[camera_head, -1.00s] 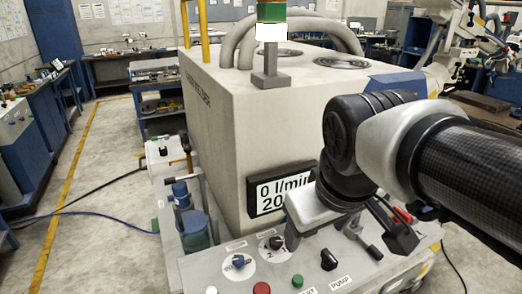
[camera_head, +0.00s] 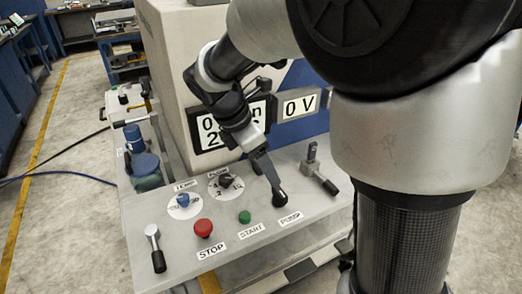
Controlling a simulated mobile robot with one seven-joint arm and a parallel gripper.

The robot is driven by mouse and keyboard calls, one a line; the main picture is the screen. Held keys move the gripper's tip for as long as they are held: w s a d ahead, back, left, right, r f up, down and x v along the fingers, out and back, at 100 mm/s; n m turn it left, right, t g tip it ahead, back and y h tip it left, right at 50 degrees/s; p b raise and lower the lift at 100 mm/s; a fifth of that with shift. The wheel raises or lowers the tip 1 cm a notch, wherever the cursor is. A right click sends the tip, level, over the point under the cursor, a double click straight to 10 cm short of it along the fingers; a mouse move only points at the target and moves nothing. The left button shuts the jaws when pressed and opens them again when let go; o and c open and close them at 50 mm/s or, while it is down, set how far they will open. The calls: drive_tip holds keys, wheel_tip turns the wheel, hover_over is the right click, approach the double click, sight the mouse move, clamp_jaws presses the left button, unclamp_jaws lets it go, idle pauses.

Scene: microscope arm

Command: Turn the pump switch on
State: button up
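The pump switch (camera_head: 279,198) is a black knob on the sloping grey control panel (camera_head: 150,205), just above the PUMP label (camera_head: 290,217). My gripper (camera_head: 269,178) reaches down to it from the upper left. Its fingertips overlap the top of the knob in the picture, and I cannot tell whether they touch it. The fingers are seen almost edge-on as one dark shape, so the gap between them is hidden.
The green START button (camera_head: 244,217), red STOP button (camera_head: 203,228), flow knob (camera_head: 225,181) and blue temp knob (camera_head: 183,200) lie left of the switch. Levers stand at the panel's left (camera_head: 154,247) and right (camera_head: 318,168). Readouts (camera_head: 299,103) stand behind. My arm covers the right side.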

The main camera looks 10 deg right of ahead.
sight(279, 191)
drive_tip(key=b+x, duration=0.1)
drive_tip(key=x, duration=1.1)
drive_tip(key=shift+b, duration=0.4)
drive_tip(key=shift+c, duration=0.2)
drive_tip(key=c, duration=1)
